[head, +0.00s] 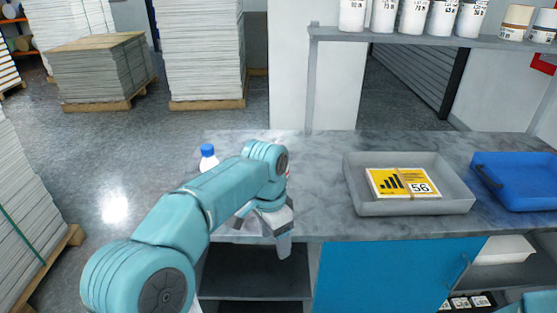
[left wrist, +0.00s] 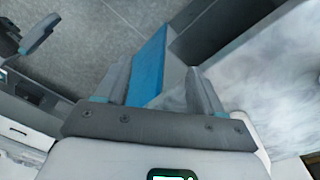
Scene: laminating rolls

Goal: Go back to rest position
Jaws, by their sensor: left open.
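My left arm comes in from the left in the head view, and its gripper (head: 282,243) is over the front edge of the counter, left of the grey tray. In the left wrist view the two fingers of my left gripper (left wrist: 160,85) stand apart with nothing held between them. Behind them show the blue cabinet front (left wrist: 150,62) and the pale marbled countertop.
The grey counter (head: 325,190) holds a grey tray (head: 410,208) with a yellow box (head: 385,183) marked 56, a blue tray (head: 520,200) and a blue-capped bottle (head: 208,155). A shelf (head: 420,38) of labelled rolls is above. Pallet stacks (head: 205,50) stand behind.

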